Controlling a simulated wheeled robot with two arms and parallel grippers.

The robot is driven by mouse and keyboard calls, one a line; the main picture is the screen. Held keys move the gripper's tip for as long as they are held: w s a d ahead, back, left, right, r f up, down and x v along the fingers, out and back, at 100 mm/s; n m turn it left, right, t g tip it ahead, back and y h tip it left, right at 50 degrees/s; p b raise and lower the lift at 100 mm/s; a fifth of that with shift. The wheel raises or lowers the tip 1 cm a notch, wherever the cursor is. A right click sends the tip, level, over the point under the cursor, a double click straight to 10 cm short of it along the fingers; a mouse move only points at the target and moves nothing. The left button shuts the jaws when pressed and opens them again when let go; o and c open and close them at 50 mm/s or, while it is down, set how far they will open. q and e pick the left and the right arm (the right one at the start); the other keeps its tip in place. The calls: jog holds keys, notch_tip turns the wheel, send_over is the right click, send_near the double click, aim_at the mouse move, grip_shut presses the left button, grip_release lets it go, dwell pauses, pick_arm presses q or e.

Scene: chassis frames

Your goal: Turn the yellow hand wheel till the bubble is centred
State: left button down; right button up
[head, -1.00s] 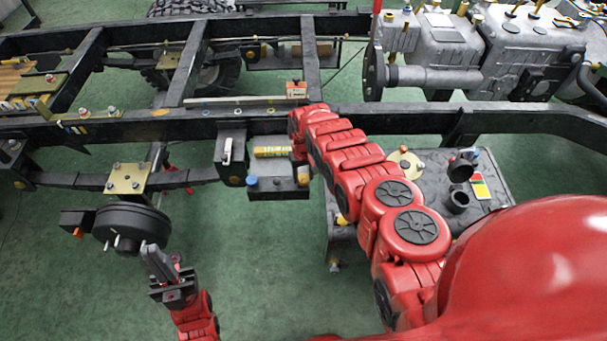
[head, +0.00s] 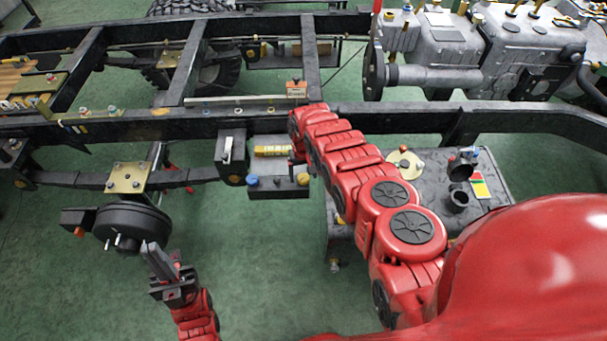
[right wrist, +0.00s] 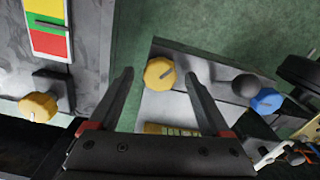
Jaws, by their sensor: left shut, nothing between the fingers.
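The yellow hand wheel (head: 303,179) sits at the right end of a small dark unit on the near side of the frame rail. In the right wrist view the yellow wheel (right wrist: 158,74) shows a grey mark on its face. A yellow level vial (head: 273,151) lies behind it; it also shows in the wrist view (right wrist: 172,129), partly cut off, and I cannot make out its bubble. My right gripper (right wrist: 160,78) is open, its fingertips on either side of the wheel in the picture; contact is not visible. My left gripper (head: 163,253) is shut and empty, by the brake drum.
A black knob (right wrist: 245,86) and a blue knob (right wrist: 267,101) share the unit. Another yellow knob (right wrist: 38,107) is on the dark tank at left, near a coloured label (right wrist: 47,26). The brake drum (head: 132,222) stands beside my left gripper. Green floor is clear below the unit.

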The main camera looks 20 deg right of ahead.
aim_at(304, 177)
jog(key=shift+r, duration=0.1)
jog(key=shift+r+p, duration=0.3)
jog(key=shift+r, duration=0.25)
notch_tip(304, 177, up, 16)
jog(key=p, duration=0.1)
jog(key=shift+p, duration=0.4)
dwell(0.3)
